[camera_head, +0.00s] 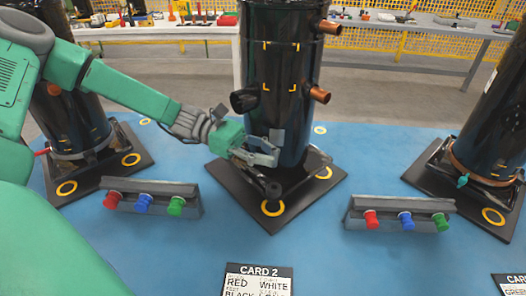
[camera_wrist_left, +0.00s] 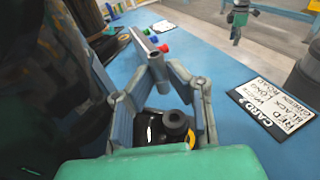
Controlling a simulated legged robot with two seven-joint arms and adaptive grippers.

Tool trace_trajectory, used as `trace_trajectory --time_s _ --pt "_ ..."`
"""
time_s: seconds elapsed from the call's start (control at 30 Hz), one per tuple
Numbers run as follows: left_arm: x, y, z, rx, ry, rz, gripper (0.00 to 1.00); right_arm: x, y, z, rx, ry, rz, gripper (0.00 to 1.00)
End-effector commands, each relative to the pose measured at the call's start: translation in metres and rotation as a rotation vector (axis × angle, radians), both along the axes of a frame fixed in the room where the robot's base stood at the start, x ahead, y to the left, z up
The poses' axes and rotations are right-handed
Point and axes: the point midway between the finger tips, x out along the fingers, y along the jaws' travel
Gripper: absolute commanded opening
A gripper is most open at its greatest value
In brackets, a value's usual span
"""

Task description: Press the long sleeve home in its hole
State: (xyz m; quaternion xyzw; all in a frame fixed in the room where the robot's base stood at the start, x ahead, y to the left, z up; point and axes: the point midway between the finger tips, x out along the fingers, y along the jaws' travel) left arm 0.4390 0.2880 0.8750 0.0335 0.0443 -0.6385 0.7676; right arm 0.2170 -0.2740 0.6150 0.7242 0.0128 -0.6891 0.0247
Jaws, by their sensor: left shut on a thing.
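My left gripper (camera_head: 262,157) is low in front of the middle black compressor (camera_head: 277,75), over the front corner of its dark base plate (camera_head: 228,175). It is shut on a dark piece, which I take to be the long sleeve (camera_head: 268,188). In the left wrist view the black, round-topped sleeve (camera_wrist_left: 175,124) shows between the fingers. Its lower end and the hole are hidden, so I cannot tell how deep it sits. A small green and grey shape in the left wrist view looks like my right gripper (camera_wrist_left: 238,18); its jaws are too small to read.
Racks with red, blue and green knobs stand left (camera_head: 152,198) and right (camera_head: 400,213) on the blue surface (camera_head: 330,255). Card 2 (camera_head: 258,281) lies in front. Other compressors stand at the left (camera_head: 75,118) and right (camera_head: 490,120). The blue surface between the racks and card is clear.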

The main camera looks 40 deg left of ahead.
Motion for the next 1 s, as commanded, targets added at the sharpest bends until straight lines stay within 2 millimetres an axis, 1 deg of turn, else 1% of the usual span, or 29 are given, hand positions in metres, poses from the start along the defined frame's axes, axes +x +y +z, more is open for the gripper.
trace_trajectory --time_s 0.03,0.3,0.5,0.67,0.83,1.0 --pt "0.0 -0.001 -0.005 0.001 0.0 -0.001 0.0 0.0 0.0 -0.005 -0.001 0.0 -0.001 0.4" --pt "0.0 0.006 -0.033 -0.007 0.003 0.0 0.0 0.0 -0.001 -0.024 -0.001 0.001 -0.002 0.4" --pt "0.0 0.007 -0.052 -0.009 0.002 0.0 0.0 0.0 -0.001 -0.039 0.0 0.001 -0.001 0.4" --pt "0.0 0.004 -0.058 -0.005 0.001 0.0 0.0 0.0 -0.001 -0.044 0.0 0.0 -0.001 0.4" --pt "0.0 0.001 -0.058 -0.002 0.001 -0.001 0.0 0.0 -0.001 -0.045 -0.001 0.0 -0.001 0.4" --pt "0.0 0.003 -0.058 -0.004 0.001 0.0 0.0 0.0 -0.001 -0.044 -0.001 0.0 -0.002 0.4"
